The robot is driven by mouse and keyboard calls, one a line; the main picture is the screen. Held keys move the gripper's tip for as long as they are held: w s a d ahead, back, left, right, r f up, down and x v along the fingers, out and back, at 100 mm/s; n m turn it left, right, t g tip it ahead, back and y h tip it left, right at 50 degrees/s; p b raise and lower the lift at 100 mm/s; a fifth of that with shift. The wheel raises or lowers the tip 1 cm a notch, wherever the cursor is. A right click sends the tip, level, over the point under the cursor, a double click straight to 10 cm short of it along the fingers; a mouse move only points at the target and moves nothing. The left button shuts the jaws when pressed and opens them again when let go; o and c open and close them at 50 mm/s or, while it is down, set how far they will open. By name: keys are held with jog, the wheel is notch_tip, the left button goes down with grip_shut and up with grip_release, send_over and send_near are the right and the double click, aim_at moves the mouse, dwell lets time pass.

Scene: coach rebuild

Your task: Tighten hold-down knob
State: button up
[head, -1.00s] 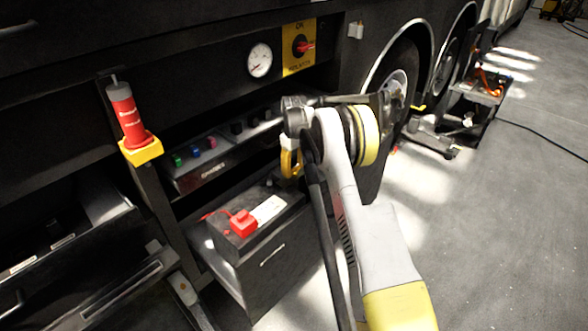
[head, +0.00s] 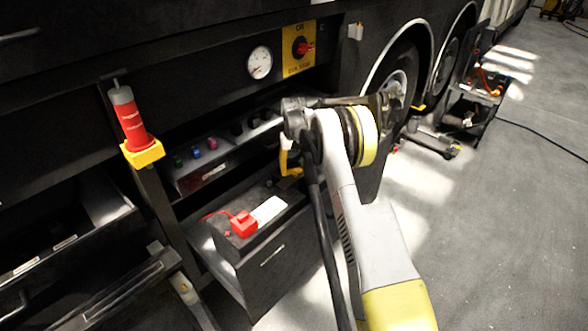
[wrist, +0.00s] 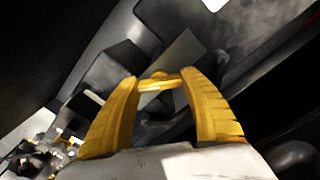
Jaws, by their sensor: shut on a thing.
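In the wrist view the two yellow fingers of my gripper (wrist: 160,84) are closed from both sides on a small yellow piece, the hold-down knob (wrist: 157,76). A short light bar shows across the gap between the fingertips. In the head view my gripper (head: 289,163) is above the back right of the dark battery (head: 262,222), below my wrist. The knob is hidden there by my gripper and arm. The battery has a red terminal cap (head: 243,224) with a red cable and a white label on top.
The battery sits in a dark pulled-out tray (head: 272,272) under the coach side. A shelf with coloured buttons (head: 197,153) is behind. A gauge (head: 260,62) and red isolator switch (head: 303,47) are above.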

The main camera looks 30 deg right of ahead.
jog(key=shift+m, duration=1.2)
jog(key=o, duration=1.2)
